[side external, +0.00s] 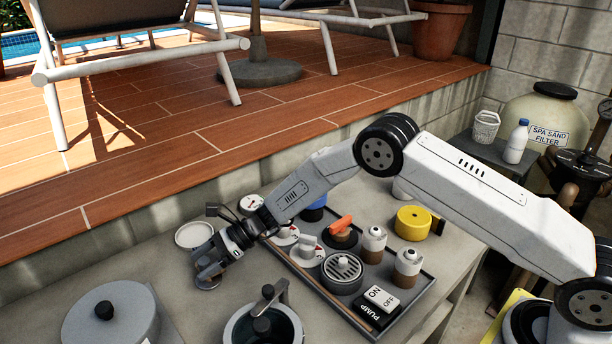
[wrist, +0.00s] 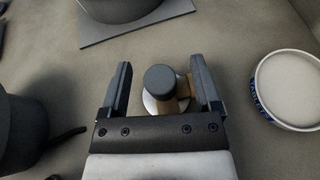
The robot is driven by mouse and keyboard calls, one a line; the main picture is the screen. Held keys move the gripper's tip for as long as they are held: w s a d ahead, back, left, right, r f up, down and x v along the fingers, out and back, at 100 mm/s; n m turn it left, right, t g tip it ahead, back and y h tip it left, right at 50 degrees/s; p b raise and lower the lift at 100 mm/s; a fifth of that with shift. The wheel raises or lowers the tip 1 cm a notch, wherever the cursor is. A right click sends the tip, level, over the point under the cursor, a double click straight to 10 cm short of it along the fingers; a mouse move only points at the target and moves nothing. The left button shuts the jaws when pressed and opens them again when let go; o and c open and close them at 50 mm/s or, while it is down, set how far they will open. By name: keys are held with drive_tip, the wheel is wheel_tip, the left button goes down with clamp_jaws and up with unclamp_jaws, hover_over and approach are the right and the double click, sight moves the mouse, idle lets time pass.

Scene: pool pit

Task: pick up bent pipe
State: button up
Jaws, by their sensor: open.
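My gripper (side external: 208,264) is low over the grey worktop, left of the control tray. In the wrist view my gripper (wrist: 161,78) is open, with one finger on each side of a small fitting that looks like the bent pipe (wrist: 183,91). It has a dark round end, a brass-brown part and a pale metal disc at its base. The dark end sits midway between the fingers, with the brown part close to the right finger. In the side view my gripper mostly hides it; only a greyish disc (side external: 208,282) shows below the fingers.
A white round dish (side external: 194,234) lies just behind my gripper; it also shows in the wrist view (wrist: 288,88). The tray (side external: 418,298) of knobs and switches is at right.

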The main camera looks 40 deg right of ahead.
sight(204, 261)
idle(0.5)
clamp_jaws()
drive_tip(key=shift+a+r, duration=0.1)
drive_tip(key=shift+r, duration=0.05)
drive_tip(key=shift+r, duration=0.35)
wheel_tip(204, 261, up, 2)
drive_tip(key=shift+s+r, duration=0.1)
drive_tip(key=shift+r, duration=0.15)
drive_tip(key=s+d+r, duration=0.5)
drive_tip(key=s+r, duration=0.4)
drive_tip(key=s, duration=0.3)
drive_tip(key=shift+s+d+r, duration=0.15)
drive_tip(key=shift+s+r, duration=0.1)
drive_tip(key=shift+s, duration=0.1)
idle(0.3)
